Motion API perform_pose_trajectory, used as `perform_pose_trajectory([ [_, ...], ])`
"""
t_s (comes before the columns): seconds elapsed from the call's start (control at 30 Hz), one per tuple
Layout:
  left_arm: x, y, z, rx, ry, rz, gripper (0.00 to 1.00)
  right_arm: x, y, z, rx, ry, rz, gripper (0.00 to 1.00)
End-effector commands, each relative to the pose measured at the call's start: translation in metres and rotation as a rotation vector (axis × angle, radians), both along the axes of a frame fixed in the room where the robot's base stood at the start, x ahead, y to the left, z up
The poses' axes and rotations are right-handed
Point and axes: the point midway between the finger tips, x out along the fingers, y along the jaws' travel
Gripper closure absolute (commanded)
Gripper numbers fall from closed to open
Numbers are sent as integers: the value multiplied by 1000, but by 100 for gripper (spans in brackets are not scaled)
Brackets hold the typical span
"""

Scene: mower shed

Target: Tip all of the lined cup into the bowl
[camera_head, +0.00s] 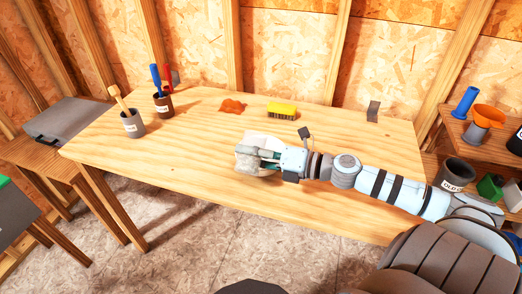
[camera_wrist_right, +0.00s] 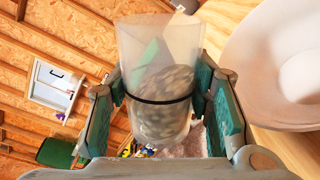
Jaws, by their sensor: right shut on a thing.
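My right gripper (camera_head: 268,157) is over the front middle of the workbench, next to the whitish bowl (camera_head: 262,138). In the right wrist view the gripper (camera_wrist_right: 168,95) is shut on a clear cup (camera_wrist_right: 160,45) with a dark line around it. Grey, speckled contents (camera_wrist_right: 163,85) show through the cup wall. The table is at the right of that view, so the cup looks tilted well over. The pale bowl (camera_wrist_right: 285,110) is beside the cup at the right, apart from it in the picture. In the head view I cannot clearly separate cup from bowl. My left gripper is not in view.
On the workbench (camera_head: 190,160) stand a grey pot with a brush (camera_head: 133,124) and a brown pot with tools (camera_head: 163,106). An orange cloth-like piece (camera_head: 232,106), a yellow brush (camera_head: 282,110) and a small grey block (camera_head: 373,111) lie behind. A shelf with an orange funnel (camera_head: 488,115) is at right.

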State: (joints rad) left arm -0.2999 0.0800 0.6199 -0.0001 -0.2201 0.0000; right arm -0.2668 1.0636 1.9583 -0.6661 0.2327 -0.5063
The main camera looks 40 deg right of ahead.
Motion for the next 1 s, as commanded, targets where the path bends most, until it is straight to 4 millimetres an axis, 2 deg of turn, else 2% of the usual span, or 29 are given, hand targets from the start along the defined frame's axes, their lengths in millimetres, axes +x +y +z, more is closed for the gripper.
perform_pose_trajectory([
  [1.0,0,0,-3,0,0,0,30,-2,-3,-6,111,80,-6,86],
])
